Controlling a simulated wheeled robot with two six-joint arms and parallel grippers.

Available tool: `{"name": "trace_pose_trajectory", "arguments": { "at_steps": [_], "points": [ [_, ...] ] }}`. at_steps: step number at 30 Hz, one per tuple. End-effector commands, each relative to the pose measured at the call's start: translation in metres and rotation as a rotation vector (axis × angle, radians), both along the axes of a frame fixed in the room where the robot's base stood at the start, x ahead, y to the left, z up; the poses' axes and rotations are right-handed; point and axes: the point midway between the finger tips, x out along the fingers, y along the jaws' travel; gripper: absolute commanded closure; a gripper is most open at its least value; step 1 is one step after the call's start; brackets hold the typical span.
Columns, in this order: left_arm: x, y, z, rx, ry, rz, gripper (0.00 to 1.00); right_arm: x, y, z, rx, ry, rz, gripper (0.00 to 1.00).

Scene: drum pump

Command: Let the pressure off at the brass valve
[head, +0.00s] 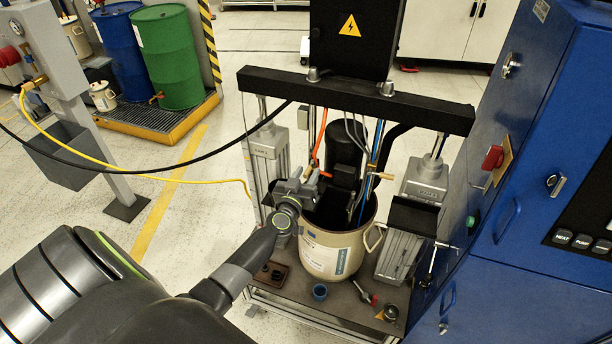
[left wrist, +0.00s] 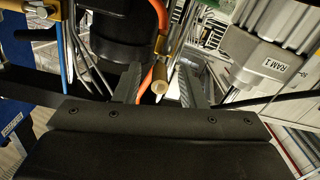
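The drum pump stands over an open cream drum (head: 332,250), with a black cylindrical pump body (head: 345,150) in the middle. In the left wrist view a small brass valve piece (left wrist: 160,85) points toward the camera, beside an orange hose (left wrist: 147,78). My left gripper (head: 309,181) is at the pump's left side, above the drum rim. In its wrist view the two fingers (left wrist: 159,88) are apart, one on each side of the brass piece, with visible gaps. I cannot tell how deep the piece sits between them. My right gripper is not in view.
A grey ram cylinder (head: 268,160) stands left of the drum, another (head: 424,180) right. A black crossbeam (head: 350,97) spans above. A blue cabinet (head: 540,130) closes off the right. A black cable crosses above my left arm.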

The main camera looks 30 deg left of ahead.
Motion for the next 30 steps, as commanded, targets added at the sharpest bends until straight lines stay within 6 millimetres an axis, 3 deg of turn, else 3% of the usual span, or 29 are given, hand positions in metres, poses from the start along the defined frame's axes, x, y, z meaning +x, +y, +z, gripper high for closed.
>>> {"name": "trace_pose_trajectory", "arguments": {
  "at_steps": [2,11,20,30],
  "points": [
    [0.0,0.0,0.0,0.0,0.0,0.0,0.63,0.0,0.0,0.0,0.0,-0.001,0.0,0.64],
    [0.0,0.0,0.0,0.0,0.0,0.0,1.0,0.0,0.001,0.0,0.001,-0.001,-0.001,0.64],
    [0.0,0.002,-0.001,0.0,-0.004,-0.02,1.0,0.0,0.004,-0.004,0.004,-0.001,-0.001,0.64],
    [-0.001,0.009,-0.002,0.005,-0.008,-0.14,1.0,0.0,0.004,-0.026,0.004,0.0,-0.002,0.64]
  ]
}}
